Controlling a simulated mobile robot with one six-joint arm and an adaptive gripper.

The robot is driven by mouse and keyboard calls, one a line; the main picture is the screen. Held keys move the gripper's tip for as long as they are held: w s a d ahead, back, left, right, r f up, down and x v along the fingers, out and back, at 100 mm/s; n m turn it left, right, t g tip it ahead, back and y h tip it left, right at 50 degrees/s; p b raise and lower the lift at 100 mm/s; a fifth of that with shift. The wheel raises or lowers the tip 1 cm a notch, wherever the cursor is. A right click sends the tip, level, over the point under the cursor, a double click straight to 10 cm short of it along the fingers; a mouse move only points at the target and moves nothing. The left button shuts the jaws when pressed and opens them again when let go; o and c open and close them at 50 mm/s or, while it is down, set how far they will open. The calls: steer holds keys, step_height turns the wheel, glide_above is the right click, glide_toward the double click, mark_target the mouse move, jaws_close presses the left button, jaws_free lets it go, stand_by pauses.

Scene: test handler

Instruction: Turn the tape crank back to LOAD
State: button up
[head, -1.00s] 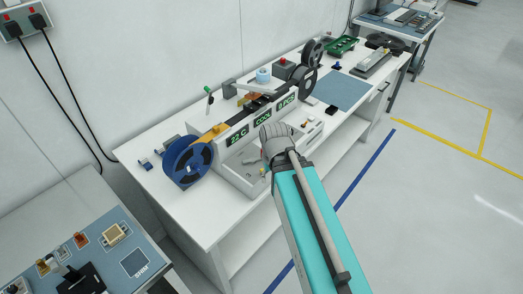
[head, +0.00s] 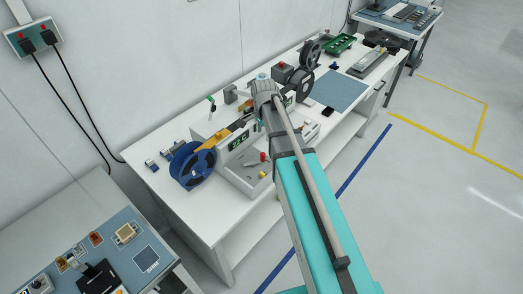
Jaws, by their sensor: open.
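The tape machine stands on the white bench with a blue reel (head: 192,165) at its near left end and dark grey reels (head: 301,84) at its far end. I cannot clearly make out which part is the tape crank, or any LOAD mark. A grey handle with a red knob (head: 263,157) shows at the machine's front tray. My gripper (head: 264,86) is over the middle of the machine, left of the dark reels. My wrist hides its fingertips and whatever lies beneath; I see nothing held.
A yellow part (head: 222,138) lies along the machine's top beside the blue reel. A blue mat (head: 339,90) and a green tray (head: 339,44) lie farther right.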

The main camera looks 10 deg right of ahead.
mark_target(263, 154)
steer(key=shift+w+r+m, duration=0.3)
steer(key=shift+w+m, duration=0.1)
steer(key=shift+w, duration=0.05)
steer(key=shift+f, duration=0.15)
step_height(263, 154, down, 14)
steer(key=b, duration=1.3)
steer(key=shift+r+b, duration=0.2)
steer(key=shift+b, duration=0.1)
stand_by(0.4)
jaws_close()
steer(key=shift+a, duration=0.15)
